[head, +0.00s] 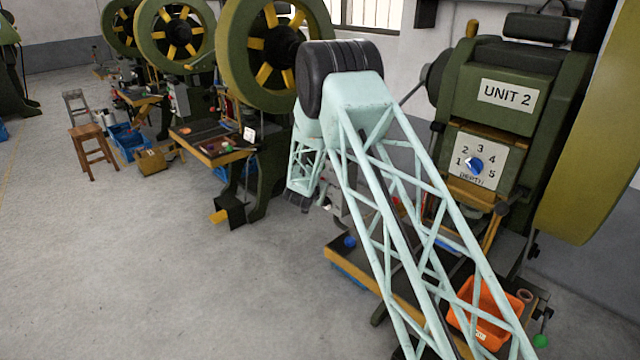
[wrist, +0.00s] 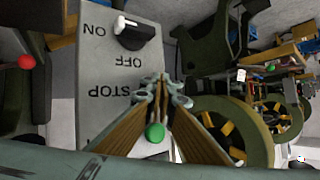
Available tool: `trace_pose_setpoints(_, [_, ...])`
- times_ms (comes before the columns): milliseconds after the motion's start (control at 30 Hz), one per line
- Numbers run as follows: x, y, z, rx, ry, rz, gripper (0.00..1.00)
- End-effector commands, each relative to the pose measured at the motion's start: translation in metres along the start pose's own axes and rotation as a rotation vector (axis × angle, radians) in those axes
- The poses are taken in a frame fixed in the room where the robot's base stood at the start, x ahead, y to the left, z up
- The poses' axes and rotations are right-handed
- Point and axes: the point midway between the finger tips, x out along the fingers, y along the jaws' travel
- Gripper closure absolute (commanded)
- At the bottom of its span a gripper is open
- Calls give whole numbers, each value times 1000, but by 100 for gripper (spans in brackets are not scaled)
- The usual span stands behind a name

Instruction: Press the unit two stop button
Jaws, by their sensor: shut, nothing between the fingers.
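The Unit 2 press (head: 505,95) stands at the right in the head view, with its name plate and depth dial. In the wrist view a grey control box (wrist: 95,65) appears upside down, with a black ON/OFF switch (wrist: 133,32) and a STOP label (wrist: 110,93). My gripper (wrist: 163,88) is shut, its tips together over the box face level with the STOP label. The stop button itself is hidden behind the fingers. I cannot tell whether the tips touch it. A green button (wrist: 155,132) shows between the finger bases.
The Unit 2 work table (head: 360,272) carries an orange bin (head: 485,310), partly behind my arm. A red ball knob (wrist: 26,61) is left of the box in the wrist view. Other presses (head: 175,40) stand at left. The floor (head: 130,260) at front left is clear.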

Motion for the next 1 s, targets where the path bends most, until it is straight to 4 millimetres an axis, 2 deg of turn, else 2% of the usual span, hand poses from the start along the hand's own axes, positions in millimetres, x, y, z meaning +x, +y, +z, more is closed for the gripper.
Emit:
trace_pose_setpoints(367, [-1,0,0,1,1,0,100])
trace_pose_setpoints(1000, [-13,-9,9,0,0,0,100])
